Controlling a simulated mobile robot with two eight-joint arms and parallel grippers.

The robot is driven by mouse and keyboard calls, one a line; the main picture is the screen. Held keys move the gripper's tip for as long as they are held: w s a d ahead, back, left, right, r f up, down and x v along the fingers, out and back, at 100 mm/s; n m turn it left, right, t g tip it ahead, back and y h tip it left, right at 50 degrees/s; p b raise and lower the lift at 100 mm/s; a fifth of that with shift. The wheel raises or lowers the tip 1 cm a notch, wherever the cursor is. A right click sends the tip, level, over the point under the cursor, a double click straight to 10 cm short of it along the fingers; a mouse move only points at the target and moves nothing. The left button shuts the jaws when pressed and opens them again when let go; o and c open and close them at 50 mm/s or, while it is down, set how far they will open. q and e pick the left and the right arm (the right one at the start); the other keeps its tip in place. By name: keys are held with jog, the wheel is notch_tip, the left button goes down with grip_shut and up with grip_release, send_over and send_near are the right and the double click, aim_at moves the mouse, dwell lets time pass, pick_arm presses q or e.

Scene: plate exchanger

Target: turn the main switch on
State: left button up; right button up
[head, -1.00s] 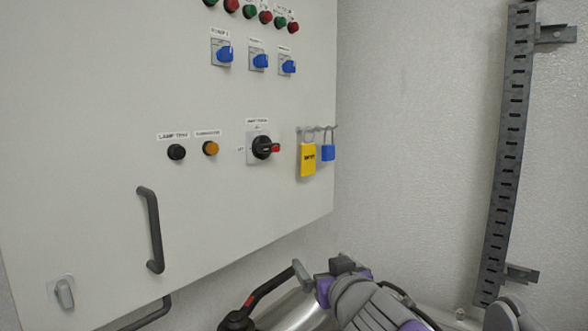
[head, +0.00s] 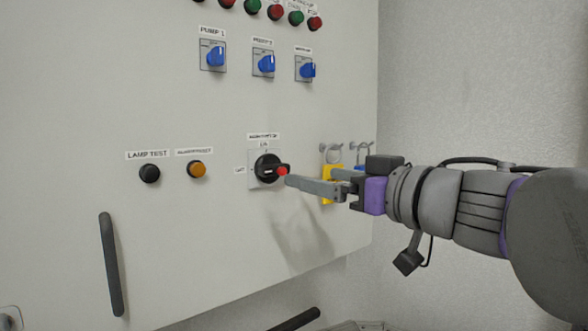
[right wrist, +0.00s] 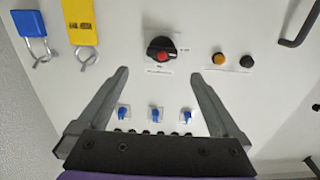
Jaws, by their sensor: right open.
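The main switch (head: 267,169) is a black rotary knob with a red tip on a light square plate on the cabinet door. Its handle lies sideways, with the red tip to the right in the head view. My right gripper (head: 310,183) is open and empty, coming from the right with a fingertip close to the red tip. Whether it touches cannot be told. In the right wrist view the switch (right wrist: 161,50) shows ahead of and between the two spread fingers (right wrist: 158,78). My left gripper is not in view.
A yellow padlock (head: 328,188) and a blue one (right wrist: 31,25) hang right of the switch, partly behind my right gripper in the head view. A black button (head: 149,173) and orange button (head: 196,170) are left, blue selectors (head: 263,64) above. A door handle (head: 111,264) is lower left.

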aim_at(284, 170)
jog(key=p+x, duration=0.1)
jog(key=x, duration=0.9)
jog(key=shift+w+a+p, duration=0.15)
jog(key=shift+a+p, duration=0.2)
jog(key=c, duration=1.3)
